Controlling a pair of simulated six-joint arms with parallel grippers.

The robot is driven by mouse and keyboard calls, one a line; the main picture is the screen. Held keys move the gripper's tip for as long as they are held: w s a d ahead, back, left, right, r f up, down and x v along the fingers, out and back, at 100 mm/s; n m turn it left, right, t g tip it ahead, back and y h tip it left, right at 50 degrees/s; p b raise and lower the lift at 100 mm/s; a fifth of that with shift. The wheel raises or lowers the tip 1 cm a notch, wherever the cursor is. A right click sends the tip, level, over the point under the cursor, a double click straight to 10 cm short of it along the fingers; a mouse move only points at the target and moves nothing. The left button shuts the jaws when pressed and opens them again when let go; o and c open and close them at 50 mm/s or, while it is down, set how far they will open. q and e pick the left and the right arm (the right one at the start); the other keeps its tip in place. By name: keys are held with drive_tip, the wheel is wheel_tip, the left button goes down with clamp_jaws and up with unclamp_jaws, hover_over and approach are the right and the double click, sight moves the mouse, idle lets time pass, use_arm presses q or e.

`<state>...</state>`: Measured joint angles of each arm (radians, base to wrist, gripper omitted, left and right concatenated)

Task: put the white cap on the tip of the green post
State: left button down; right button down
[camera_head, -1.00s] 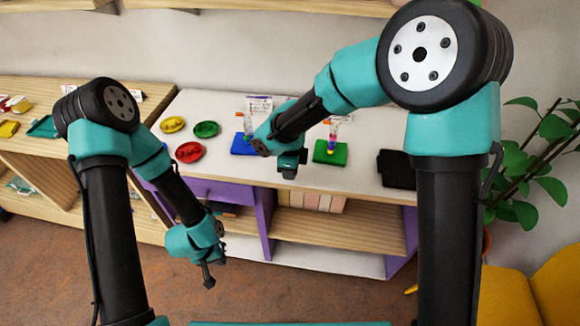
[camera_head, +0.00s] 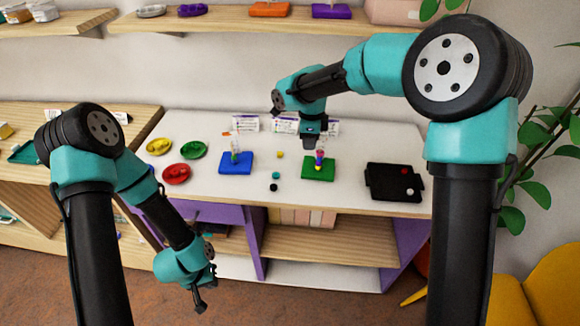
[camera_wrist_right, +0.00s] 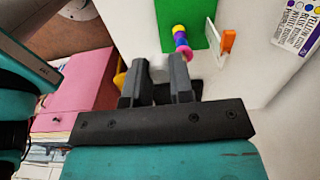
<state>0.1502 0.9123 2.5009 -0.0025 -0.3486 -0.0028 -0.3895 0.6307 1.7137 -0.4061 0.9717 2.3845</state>
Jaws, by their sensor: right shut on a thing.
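The green board (camera_head: 318,173) stands on the white shelf top, its post carrying a stack of coloured beads (camera_head: 319,160). In the right wrist view the green board (camera_wrist_right: 172,18) and the beads (camera_wrist_right: 181,42) show just beyond the fingers. My right gripper (camera_head: 311,143) is above and close to the post, hiding its tip in the head view. In the right wrist view its fingers (camera_wrist_right: 158,88) are shut on a whitish piece, the white cap (camera_wrist_right: 158,68). I cannot tell whether the cap touches the post. My left gripper (camera_head: 205,294) hangs low before the shelf, apparently open and empty.
A blue board (camera_head: 236,163) with a post stands left of the green one. Loose small pieces (camera_head: 276,175) lie between them. A black tray (camera_head: 382,182) is at the right. Yellow, green and red dishes (camera_head: 176,174) are at the left. Label cards (camera_head: 245,123) stand behind.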

drive_tip(key=w+d+r, duration=0.1)
drive_tip(key=d, duration=0.1)
drive_tip(key=w+d+r, duration=0.1)
drive_tip(key=d+r, duration=0.1)
drive_tip(key=shift+w+r, duration=0.1)
drive_tip(key=shift+r, duration=0.1)
drive_tip(key=shift+f, duration=0.1)
drive_tip(key=shift+f, duration=2.4)
drive_tip(key=shift+f, duration=1.05)
drive_tip(key=c, duration=0.9)
unclamp_jaws()
